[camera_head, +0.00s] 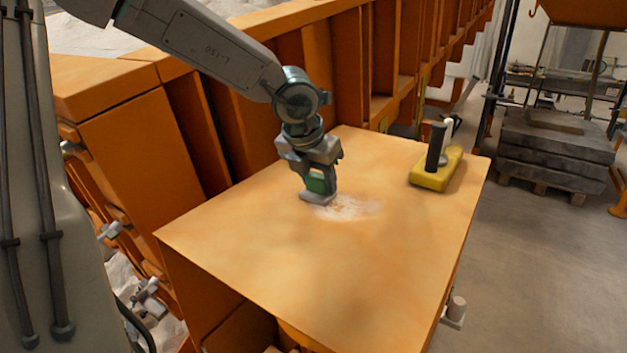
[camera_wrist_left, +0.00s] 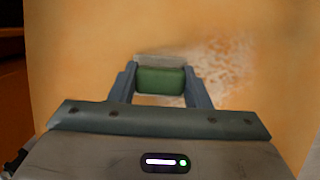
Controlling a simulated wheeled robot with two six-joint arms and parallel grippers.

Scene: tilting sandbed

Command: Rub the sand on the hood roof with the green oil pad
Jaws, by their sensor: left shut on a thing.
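The orange hood roof (camera_head: 270,245) is a flat top in the middle of the head view. A pale patch of sand (camera_head: 350,208) lies on it; the sand also shows in the left wrist view (camera_wrist_left: 222,60). My left gripper (camera_head: 315,190) is shut on the green oil pad (camera_wrist_left: 161,80), which has a grey edge at its far side. The pad is at the left edge of the sand, low over the roof; whether it touches I cannot tell. My right gripper is in neither view.
A yellow block with a black upright handle (camera_head: 437,170) stands on the roof's far right corner. An orange ribbed wall (camera_head: 340,60) rises behind the roof. A stack of grey slabs (camera_head: 555,150) on a pallet stands on the floor at right. The roof's near part is clear.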

